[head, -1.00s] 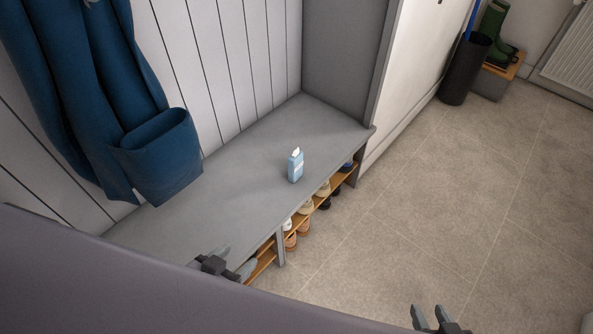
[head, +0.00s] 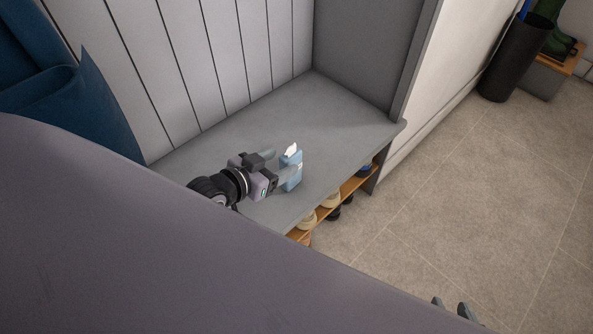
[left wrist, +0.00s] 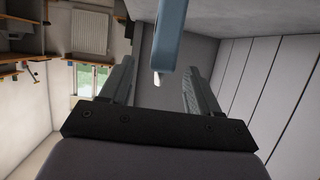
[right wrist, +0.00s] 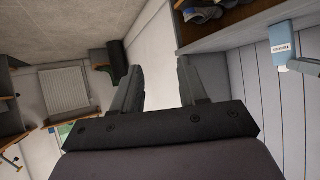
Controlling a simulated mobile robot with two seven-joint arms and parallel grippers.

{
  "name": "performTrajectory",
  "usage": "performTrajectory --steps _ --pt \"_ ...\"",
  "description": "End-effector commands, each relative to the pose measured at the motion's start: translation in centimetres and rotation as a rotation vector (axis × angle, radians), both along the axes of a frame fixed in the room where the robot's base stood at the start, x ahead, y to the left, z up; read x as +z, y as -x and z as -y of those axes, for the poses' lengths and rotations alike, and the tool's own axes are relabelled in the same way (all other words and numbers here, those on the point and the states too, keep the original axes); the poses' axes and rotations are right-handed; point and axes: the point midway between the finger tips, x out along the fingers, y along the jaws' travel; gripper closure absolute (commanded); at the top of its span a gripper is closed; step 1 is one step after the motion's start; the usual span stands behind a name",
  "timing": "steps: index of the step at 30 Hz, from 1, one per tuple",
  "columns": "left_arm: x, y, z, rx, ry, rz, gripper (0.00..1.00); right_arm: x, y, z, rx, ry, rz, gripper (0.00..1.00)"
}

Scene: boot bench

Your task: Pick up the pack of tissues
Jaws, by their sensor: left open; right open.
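The pack of tissues (head: 292,172) is a small light-blue pack with a white tissue at its top, standing upright on the grey bench (head: 345,120). My left gripper (head: 281,163) is open, with its fingers reaching to the pack in the head view. In the left wrist view the pack (left wrist: 169,40) shows between and beyond the two open fingers (left wrist: 157,80); I cannot tell whether they touch it. My right gripper (head: 452,308) is open and empty, low over the floor side. The pack also shows at the upper right of the right wrist view (right wrist: 283,43).
Shoes (head: 331,200) sit on the shelf under the bench front. A blue coat (head: 95,110) hangs at the left. A grey side panel (head: 365,50) closes the bench's far end. A black bin (head: 515,57) stands on the open tiled floor (head: 450,200).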

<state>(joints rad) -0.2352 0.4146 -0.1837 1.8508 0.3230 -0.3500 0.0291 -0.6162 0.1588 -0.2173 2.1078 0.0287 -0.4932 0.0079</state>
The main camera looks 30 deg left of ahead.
Motion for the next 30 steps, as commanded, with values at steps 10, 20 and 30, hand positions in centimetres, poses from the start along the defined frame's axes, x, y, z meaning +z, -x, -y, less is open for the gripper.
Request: performTrajectory --steps 10,20,30 --pt "-1.4 -2.7 0.6 -0.001 0.002 0.003 0.38 -0.4 0.0 -0.5 0.014 -0.001 0.010 0.57" --pt "-2.9 -6.0 1.4 0.000 0.000 0.001 0.38 0.5 -0.7 -2.0 0.042 -0.016 0.055 0.57" --pt "-2.9 -6.2 1.4 0.000 0.000 0.000 0.55 1.1 -1.1 -2.0 0.043 -0.015 0.069 0.57"
